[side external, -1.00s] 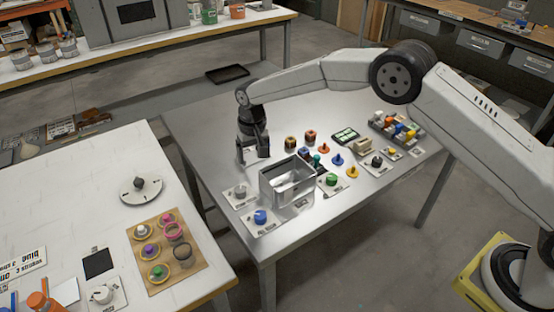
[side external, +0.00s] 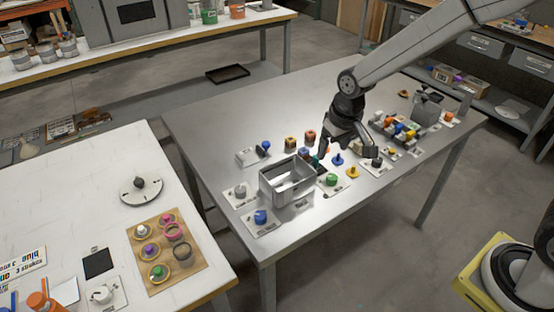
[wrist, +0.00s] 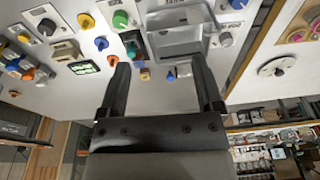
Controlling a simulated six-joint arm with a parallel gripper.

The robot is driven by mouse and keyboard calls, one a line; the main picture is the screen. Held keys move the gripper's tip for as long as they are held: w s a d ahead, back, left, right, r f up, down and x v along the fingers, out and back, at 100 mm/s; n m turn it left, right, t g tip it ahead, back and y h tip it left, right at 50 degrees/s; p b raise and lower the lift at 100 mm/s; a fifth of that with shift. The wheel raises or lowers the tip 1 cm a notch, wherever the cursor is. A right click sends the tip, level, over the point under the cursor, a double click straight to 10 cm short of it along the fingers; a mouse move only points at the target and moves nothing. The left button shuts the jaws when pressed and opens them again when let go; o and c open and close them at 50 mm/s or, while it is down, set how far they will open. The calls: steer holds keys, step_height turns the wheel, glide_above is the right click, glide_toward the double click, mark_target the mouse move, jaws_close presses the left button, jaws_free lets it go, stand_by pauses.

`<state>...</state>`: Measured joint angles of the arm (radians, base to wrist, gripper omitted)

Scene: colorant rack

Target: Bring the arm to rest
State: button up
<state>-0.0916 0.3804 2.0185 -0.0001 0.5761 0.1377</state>
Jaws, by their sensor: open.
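My gripper (side external: 346,153) hangs above the middle of the steel table in the side view, fingers pointing down and spread. In the wrist view my gripper (wrist: 160,72) shows two separated fingers with nothing held between them. In the side view it overlaps the small colored parts, so I cannot tell its exact height above them. It hides part of the group around the black and green panel, which shows in the wrist view (wrist: 84,67). My arm reaches in from the upper right.
A grey open-topped box (side external: 287,181) stands on the steel table (side external: 225,115) left of my gripper. A blue knob (side external: 260,217) is in front of it. A rack of colored caps (side external: 398,132) lies to the right. The table's back left is clear. A white table (side external: 70,195) stands left.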

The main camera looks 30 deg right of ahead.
steer(key=s+d, duration=0.4)
steer(key=s, duration=1)
steer(key=shift+s+f+n+t, duration=0.15)
steer(key=shift+s+n+t, duration=0.05)
steer(key=shift+n+t, duration=0.1)
steer(key=shift+w, duration=0.1)
steer(key=w+a+f+m, duration=0.1)
steer(key=w+a+m, duration=0.1)
steer(key=w+m, duration=0.3)
steer(key=w+a+f+m+y, duration=0.1)
steer(key=w+a+m, duration=0.25)
steer(key=w, duration=0.25)
steer(key=w+a+f+m, duration=0.1)
steer(key=w+m, duration=0.4)
steer(key=w, duration=0.1)
steer(key=w+a+f+m+t+y, duration=0.1)
steer(key=w+a+f+m, duration=0.8)
steer(key=m, duration=0.6)
steer(key=shift+w+a+f+y, duration=0.3)
steer(key=shift+w+a, duration=1.05)
steer(key=shift+w, duration=0.4)
steer(key=shift+f, duration=0.15)
